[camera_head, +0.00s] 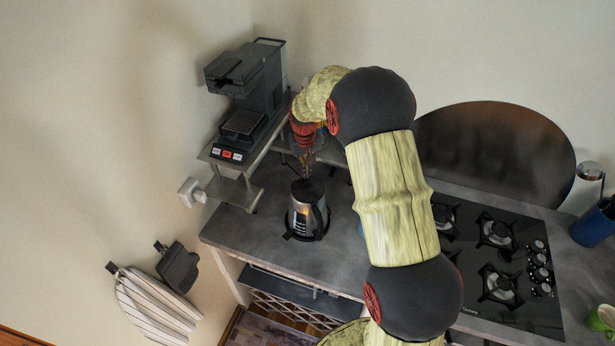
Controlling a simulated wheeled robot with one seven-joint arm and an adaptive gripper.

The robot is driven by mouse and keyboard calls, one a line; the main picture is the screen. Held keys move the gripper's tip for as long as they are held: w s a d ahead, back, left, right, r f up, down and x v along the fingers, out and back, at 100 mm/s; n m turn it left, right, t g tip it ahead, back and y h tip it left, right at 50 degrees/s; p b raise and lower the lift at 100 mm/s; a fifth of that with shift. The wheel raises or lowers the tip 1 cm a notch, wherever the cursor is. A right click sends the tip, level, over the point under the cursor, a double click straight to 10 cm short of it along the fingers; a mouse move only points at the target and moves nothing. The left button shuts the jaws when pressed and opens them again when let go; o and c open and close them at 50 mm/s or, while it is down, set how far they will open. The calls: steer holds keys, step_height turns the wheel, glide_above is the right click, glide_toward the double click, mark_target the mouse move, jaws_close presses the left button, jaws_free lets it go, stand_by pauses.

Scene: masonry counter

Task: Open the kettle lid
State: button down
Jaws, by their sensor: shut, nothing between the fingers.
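The kettle (303,217) stands upright on a dark round base on the grey counter, left of the cooktop. It has a silver body, a black handle on its right side and a dark lid (308,190) on top. The lid looks down on the kettle, though its exact angle is hard to tell. My gripper (307,172) points down just above the back of the lid. Its fingers are shut and hold nothing. Whether the fingertips touch the lid cannot be told from this view.
A black coffee machine (245,90) stands on a metal shelf (238,168) behind and left of the kettle. A black gas cooktop (500,262) lies to the right, partly behind my arm. A blue container (592,226) stands at the far right. Counter left of the kettle (240,228) is clear.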

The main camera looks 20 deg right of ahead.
mark_target(311, 186)
steer(key=s+r+t+b, duration=0.1)
steer(key=b, duration=0.2)
steer(key=s+r+t+b, duration=0.1)
steer(key=t+b, duration=0.1)
steer(key=b, duration=0.1)
steer(key=shift+s+a+b, duration=0.1)
steer(key=shift+s+b, duration=0.15)
steer(key=shift+b, duration=0.05)
steer(key=t+b, duration=0.1)
steer(key=b, duration=0.1)
steer(key=s+r+t+b, duration=0.1)
steer(key=b, duration=0.1)
steer(key=shift+s+a+h, duration=0.1)
steer(key=shift+s+h, duration=0.15)
steer(key=shift+h, duration=0.05)
steer(key=s+t+b, duration=0.1)
steer(key=b, duration=0.4)
steer(key=s+r+t+b, duration=0.1)
steer(key=s+t+b, duration=0.1)
steer(key=b, duration=0.2)
steer(key=s+t+b, duration=0.1)
steer(key=s+b, duration=0.1)
steer(key=b, duration=0.3)
steer(key=shift+a+r+t+h+b, duration=0.25)
steer(key=shift+r+t+h+b, duration=0.05)
steer(key=shift+r+b, duration=0.1)
